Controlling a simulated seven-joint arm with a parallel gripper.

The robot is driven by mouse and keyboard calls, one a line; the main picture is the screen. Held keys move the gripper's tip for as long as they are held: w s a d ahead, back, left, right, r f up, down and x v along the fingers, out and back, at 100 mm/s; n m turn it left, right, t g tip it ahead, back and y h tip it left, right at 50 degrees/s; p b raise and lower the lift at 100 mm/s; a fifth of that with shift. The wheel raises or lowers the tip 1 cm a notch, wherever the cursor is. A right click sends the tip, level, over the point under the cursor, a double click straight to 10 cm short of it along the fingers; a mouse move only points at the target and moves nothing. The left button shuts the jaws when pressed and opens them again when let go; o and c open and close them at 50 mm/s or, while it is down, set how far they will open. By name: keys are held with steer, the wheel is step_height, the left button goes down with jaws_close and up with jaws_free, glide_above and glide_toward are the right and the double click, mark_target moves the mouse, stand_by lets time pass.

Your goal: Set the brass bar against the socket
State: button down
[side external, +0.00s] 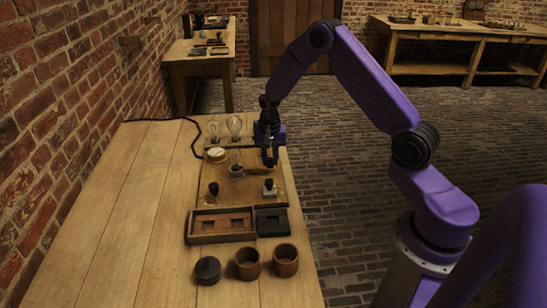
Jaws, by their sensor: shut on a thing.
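My gripper (269,161) points down over the right part of a wooden board (240,201) on the table. It is shut on a thin thing that is mostly hidden by the fingers, likely the brass bar. Its colour and ends are too small and dark to make out. The socket (236,171), a small dark round holder with a clear bulb (235,157) above it, stands on the board just left of my gripper. I cannot tell whether the held thing touches the socket.
A round pale dial (217,154) and two dark-knobbed pieces (213,190) (269,188) are on the board. Two bulbs (234,125) stand behind. In front are a wooden tray (221,239), a black box (271,222), two brown cups (286,260) and a dark lidded jar (207,269). The table's left side is clear.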

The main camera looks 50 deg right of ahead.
steer(key=shift+w+a, duration=0.55)
steer(key=shift+a, duration=0.05)
steer(key=c, duration=0.9)
jaws_free()
steer(key=shift+d+r, duration=0.1)
steer(key=shift+r, duration=0.05)
step_height(320, 180, up, 17)
steer(key=shift+r, duration=0.1)
